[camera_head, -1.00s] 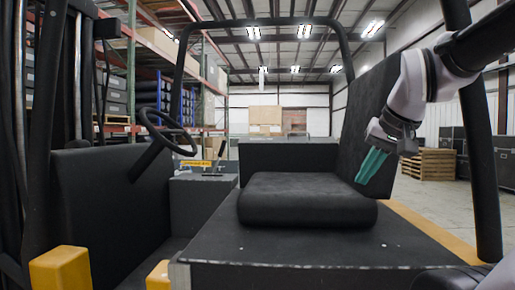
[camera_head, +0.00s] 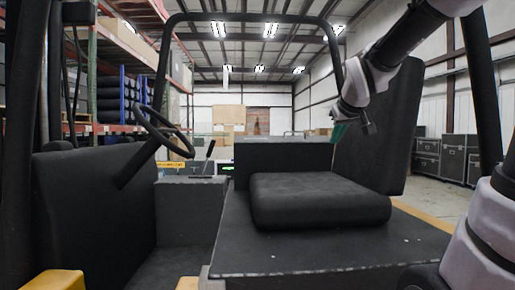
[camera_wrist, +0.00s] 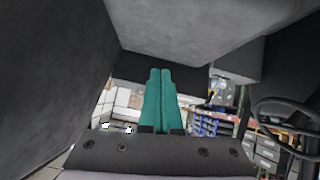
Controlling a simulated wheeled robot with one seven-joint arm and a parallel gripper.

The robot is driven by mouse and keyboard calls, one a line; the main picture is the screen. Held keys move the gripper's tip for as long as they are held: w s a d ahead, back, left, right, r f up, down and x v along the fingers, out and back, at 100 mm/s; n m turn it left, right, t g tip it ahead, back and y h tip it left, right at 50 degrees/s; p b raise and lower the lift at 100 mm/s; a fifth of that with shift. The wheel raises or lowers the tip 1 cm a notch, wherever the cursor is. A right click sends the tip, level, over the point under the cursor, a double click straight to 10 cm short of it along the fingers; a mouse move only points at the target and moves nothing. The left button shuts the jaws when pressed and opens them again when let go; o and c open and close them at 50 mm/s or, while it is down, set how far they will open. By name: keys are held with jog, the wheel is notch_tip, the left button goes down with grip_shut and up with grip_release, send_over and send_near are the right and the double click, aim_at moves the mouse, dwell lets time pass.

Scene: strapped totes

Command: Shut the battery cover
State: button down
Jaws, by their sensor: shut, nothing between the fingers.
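The battery cover appears to be the dark flat deck (camera_head: 320,250) under the black seat cushion (camera_head: 318,201). It looks about level; I cannot tell whether it is fully down. The backrest (camera_head: 398,125) stands upright at the right end of the cushion. My gripper (camera_head: 338,131) is above the cushion, left of the backrest, its teal fingers partly hidden by my wrist. In the wrist view, which is upside down, the two fingers (camera_wrist: 160,72) are together and empty. The cushion (camera_wrist: 190,25) fills the top and the backrest (camera_wrist: 50,70) the left, apart from the fingers.
A dark box (camera_head: 283,154) stands behind the seat. The steering wheel (camera_head: 163,130) and a lever (camera_head: 208,155) are at the left. A black overhead frame (camera_head: 250,17) arches around the seat. Dark cases (camera_head: 455,158) stand on the floor at the right.

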aim_at(252, 144)
jog(key=w+a+r+n+t+y, duration=0.1)
jog(key=w+a+r+n+t, duration=0.15)
jog(key=w+n, duration=0.7)
jog(key=w+a+r+n+t+y, duration=0.1)
jog(key=w+a+n+t+y, duration=0.15)
jog(key=w, duration=1.45)
jog(key=w+a+f+n+g+y, duration=0.1)
jog(key=w+a+f+n+y, duration=0.6)
jog(key=w+f+n+y, duration=0.7)
jog(key=w+a+r, duration=0.1)
jog(key=w+a, duration=0.1)
jog(key=w+a+r+n+h, duration=0.1)
jog(key=w+a+r, duration=0.1)
jog(key=w+a+r+h, duration=0.1)
jog(key=a, duration=0.2)
jog(key=shift+w+r+n+g+h, duration=0.25)
jog(key=shift+w+r+n+g, duration=0.05)
jog(key=shift+w, duration=0.1)
jog(key=shift+a, duration=0.1)
